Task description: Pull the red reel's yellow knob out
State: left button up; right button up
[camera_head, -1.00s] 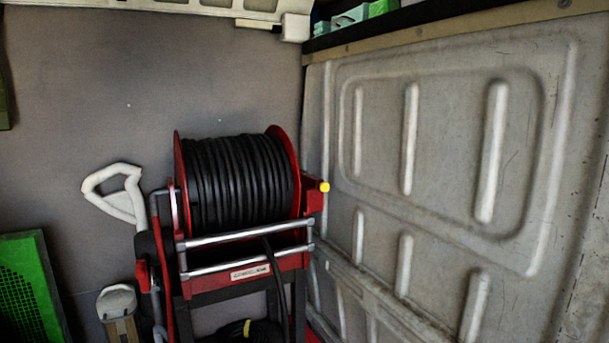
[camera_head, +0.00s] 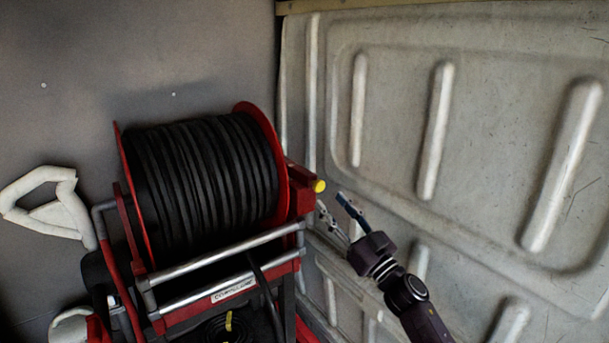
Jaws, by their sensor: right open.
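The red reel (camera_head: 263,128) stands at the centre left, wound with black hose (camera_head: 200,180). Its small yellow knob (camera_head: 319,186) sticks out from a red block (camera_head: 301,191) on the reel's right side. My right gripper (camera_head: 334,206) comes in from the lower right, its fingers apart and pointing up and left. It is just below and to the right of the yellow knob in the picture, with nothing between the fingers. I cannot tell its exact distance in depth. My left gripper is out of view.
A ribbed grey metal panel (camera_head: 390,150) rises close on the right of the reel. Silver bars (camera_head: 225,248) cross the reel's front. A white D-shaped handle (camera_head: 62,212) stands at the left. Space above the knob is clear.

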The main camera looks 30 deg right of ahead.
aim_at(321, 188)
jog(key=shift+w+r, duration=0.25)
jog(key=shift+r, duration=0.25)
jog(key=p+x, duration=0.1)
jog(key=x, duration=0.2)
jog(key=shift+a+r+p, duration=0.1)
jog(key=shift+r+p, duration=0.25)
jog(key=shift+w+r, duration=0.1)
jog(key=shift+w, duration=1.05)
jog(key=shift+w+a+r+p, duration=0.1)
jog(key=shift+w+p, duration=0.15)
jog(key=shift+p, duration=0.05)
jog(key=c, duration=0.6)
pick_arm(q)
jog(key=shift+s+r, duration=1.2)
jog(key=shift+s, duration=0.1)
pick_arm(e)
grip_shut()
